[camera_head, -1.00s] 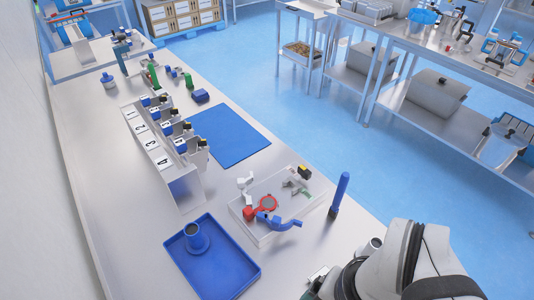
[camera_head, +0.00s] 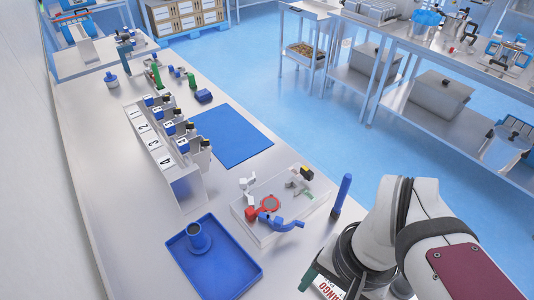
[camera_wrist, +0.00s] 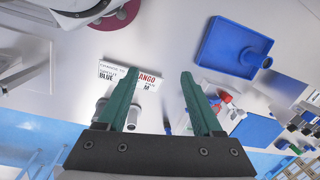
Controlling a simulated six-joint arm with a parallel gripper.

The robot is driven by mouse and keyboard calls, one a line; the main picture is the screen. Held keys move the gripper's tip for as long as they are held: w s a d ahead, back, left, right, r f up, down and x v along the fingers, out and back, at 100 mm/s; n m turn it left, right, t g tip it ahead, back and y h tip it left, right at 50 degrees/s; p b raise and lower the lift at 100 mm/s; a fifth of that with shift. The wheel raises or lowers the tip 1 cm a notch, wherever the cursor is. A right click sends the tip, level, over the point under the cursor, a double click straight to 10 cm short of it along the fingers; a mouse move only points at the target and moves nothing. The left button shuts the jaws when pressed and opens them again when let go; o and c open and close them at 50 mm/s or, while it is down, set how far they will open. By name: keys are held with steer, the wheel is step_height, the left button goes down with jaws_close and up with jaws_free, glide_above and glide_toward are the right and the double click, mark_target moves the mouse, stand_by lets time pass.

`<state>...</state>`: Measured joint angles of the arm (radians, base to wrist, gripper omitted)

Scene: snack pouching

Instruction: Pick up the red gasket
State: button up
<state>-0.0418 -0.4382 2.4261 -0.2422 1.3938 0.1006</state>
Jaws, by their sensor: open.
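In the wrist view, small red parts show past the right finger, but I cannot tell which is the gasket. My gripper (camera_wrist: 160,75) has two teal fingers, spread apart with nothing held between them. In the head view it shows at the bottom edge, right of and nearer than the tray, mostly hidden by my arm.
A blue fitting (camera_head: 282,223) lies beside the gasket. A blue upright stick (camera_head: 341,192) stands right of the tray. A blue tray (camera_head: 225,270) with a blue cup (camera_head: 198,237) is at the left. A printed card (camera_wrist: 131,75) lies beyond my fingers. A blue mat (camera_head: 232,136) is bare.

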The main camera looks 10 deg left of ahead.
steer(key=w+a+r+m+h, duration=0.15)
steer(key=w+a, duration=0.35)
steer(key=w, duration=0.9)
steer(key=m, duration=0.2)
glide_toward(251, 210)
steer(key=shift+n, duration=0.25)
steer(key=f, duration=0.8)
steer(key=shift+s+f, duration=0.2)
steer(key=shift+f, duration=0.2)
jaws_close()
